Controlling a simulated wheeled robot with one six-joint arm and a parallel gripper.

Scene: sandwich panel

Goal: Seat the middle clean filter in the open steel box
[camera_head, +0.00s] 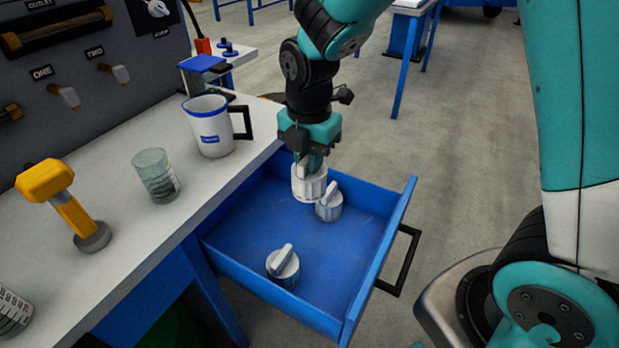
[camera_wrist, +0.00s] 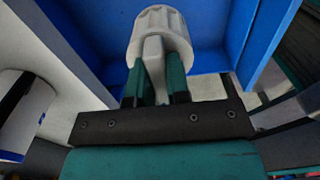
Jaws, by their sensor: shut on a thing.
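My gripper (camera_head: 311,166) is over the far end of an open blue drawer (camera_head: 243,229). It is shut on the upright handle of a white ribbed filter (camera_head: 308,187). In the wrist view, my gripper's two dark green fingers clasp the handle of this filter (camera_wrist: 160,22). A second, greyer filter (camera_head: 329,208) stands close beside it on the right. A third filter (camera_head: 284,267) stands apart nearer the drawer front. I cannot make out the open steel box in either view. Whether the held filter touches the drawer floor I cannot tell.
A white bench (camera_head: 139,228) adjoins the drawer. On it stand a white mug (camera_head: 209,128), a clear glass (camera_head: 155,175) and a yellow-handled tool (camera_head: 68,205). A dark panel (camera_head: 87,45) with knobs rises behind. The drawer's black handle (camera_head: 403,262) sticks out right.

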